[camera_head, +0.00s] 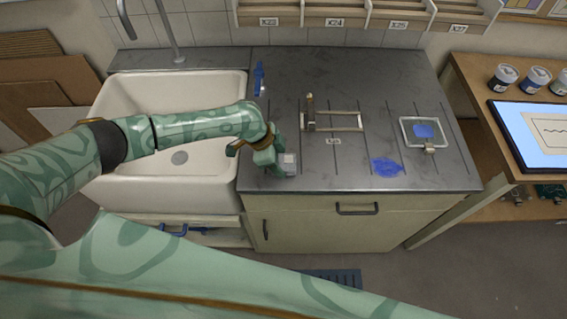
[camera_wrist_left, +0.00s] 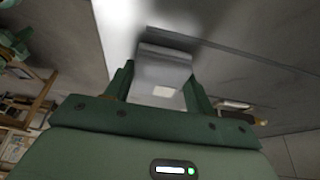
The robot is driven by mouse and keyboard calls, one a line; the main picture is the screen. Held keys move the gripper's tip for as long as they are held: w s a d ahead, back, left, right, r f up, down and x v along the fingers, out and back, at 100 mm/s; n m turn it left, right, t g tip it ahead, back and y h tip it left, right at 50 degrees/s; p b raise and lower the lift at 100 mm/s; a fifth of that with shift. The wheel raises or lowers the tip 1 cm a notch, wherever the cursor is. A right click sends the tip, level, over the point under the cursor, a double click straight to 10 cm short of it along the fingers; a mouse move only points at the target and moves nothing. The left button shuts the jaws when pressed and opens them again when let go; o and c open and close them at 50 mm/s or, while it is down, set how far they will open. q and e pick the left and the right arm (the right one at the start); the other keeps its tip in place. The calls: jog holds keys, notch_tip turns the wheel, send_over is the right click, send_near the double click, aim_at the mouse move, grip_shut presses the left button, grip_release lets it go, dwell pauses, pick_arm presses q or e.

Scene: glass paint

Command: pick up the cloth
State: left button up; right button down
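A small grey folded-looking block with a pale patch, which I take for the cloth (camera_head: 289,161), is at the front left of the dark countertop, near the sink. My left gripper (camera_head: 279,160) is at it, reaching in from the left. In the left wrist view the cloth (camera_wrist_left: 162,72) fills the gap between the two green fingers of my left gripper (camera_wrist_left: 162,88), with a finger against each side. I cannot tell whether it is clear of the counter. My right gripper is not in view.
A white sink (camera_head: 120,185) lies left of the countertop (camera_head: 300,85). A blue smear (camera_head: 387,167), a framed pane with a blue patch (camera_head: 408,121) and a metal-and-wood jig (camera_head: 335,127) are to the right. Jars (camera_head: 503,77) and a tablet (camera_head: 540,135) stand on a side table.

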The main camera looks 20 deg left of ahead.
aim_at(285, 163)
pick_arm(q)
jog(key=c, duration=0.3)
jog(key=shift+c, duration=0.2)
jog(key=shift+r, duration=0.5)
notch_tip(285, 163, up, 3)
jog(key=shift+s+a+r+p, duration=0.1)
jog(key=shift+s+a+p, duration=0.05)
jog(key=shift+p, duration=0.4)
jog(key=s+a+r+p, duration=0.2)
jog(key=s+a+r, duration=0.4)
jog(key=s, duration=0.6)
notch_tip(285, 163, up, 3)
jog(key=shift+a+f, duration=0.1)
jog(key=shift+a, duration=0.05)
